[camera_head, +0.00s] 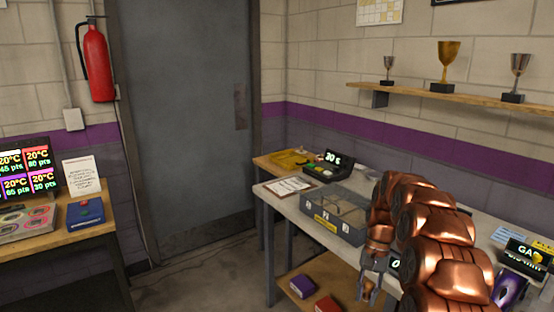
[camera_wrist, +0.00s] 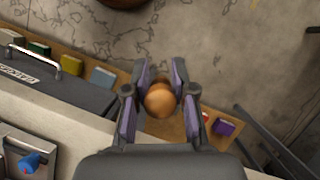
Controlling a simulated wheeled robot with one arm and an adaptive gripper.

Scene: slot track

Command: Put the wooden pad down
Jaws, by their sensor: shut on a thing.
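In the wrist view, the wooden pad (camera_wrist: 160,101) shows as a rounded, orange-brown end between my two fingers. The rest of its shape is hidden by this view. My gripper (camera_wrist: 161,88) is shut on it, with one finger on each side. In the wrist view, the floor and a wooden lower shelf lie beneath the pad, and the bench top (camera_wrist: 75,135) lies to the lower left.
A grey case (camera_head: 334,222) with a handle and a paper sheet (camera_head: 289,186) are on the bench. My arm hides the bench's middle. A lit sign (camera_head: 527,253) stands at right.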

